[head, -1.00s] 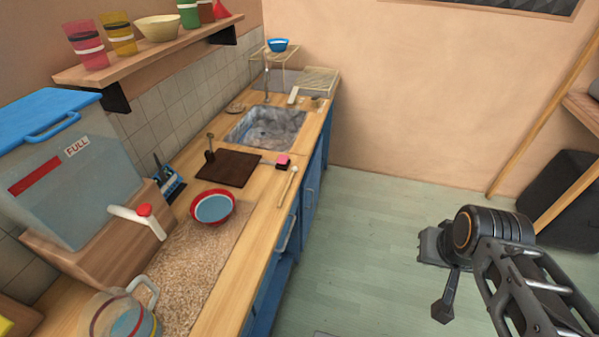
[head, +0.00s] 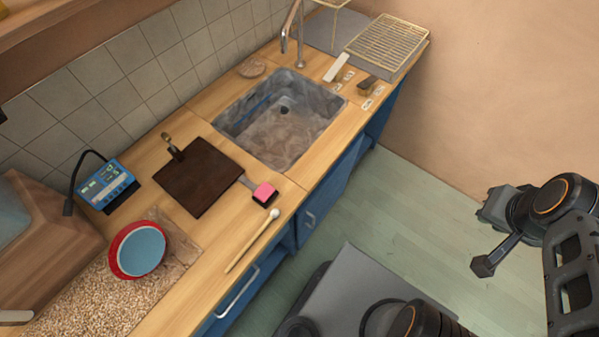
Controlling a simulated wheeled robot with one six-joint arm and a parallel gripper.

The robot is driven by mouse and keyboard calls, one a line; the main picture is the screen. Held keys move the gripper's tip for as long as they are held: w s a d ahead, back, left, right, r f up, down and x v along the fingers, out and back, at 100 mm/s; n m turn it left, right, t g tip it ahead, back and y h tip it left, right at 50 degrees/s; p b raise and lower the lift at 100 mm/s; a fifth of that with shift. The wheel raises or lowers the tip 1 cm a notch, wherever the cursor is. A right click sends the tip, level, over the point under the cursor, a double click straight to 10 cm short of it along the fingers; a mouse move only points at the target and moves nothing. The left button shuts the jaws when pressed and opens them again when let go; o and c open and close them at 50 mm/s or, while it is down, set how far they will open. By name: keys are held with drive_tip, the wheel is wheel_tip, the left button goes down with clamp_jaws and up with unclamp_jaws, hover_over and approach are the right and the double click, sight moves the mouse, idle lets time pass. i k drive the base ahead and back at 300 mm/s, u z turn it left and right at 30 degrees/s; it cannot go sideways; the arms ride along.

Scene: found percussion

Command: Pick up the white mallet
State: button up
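The white mallet (head: 253,240) lies on the wooden counter near its front edge. It has a thin pale stick, with a round whitish head at the end nearer the sink. A pink block on a grey strip lies just beyond the head, apart from it. My gripper (head: 484,264) is at the right, over the floor, well away from the counter and the mallet. Its fingers are not clear enough to tell whether they are open. Nothing is seen held in it.
A dark board (head: 198,178), a pink block (head: 264,194), a red-rimmed bowl with blue inside (head: 139,250) and a blue device with a cable (head: 107,188) surround the mallet. The sink (head: 282,118) is beyond. Blue cabinets with handles (head: 237,292) are below.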

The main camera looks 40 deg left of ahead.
sight(275, 212)
drive_tip(key=i, duration=0.9)
drive_tip(key=u, duration=5)
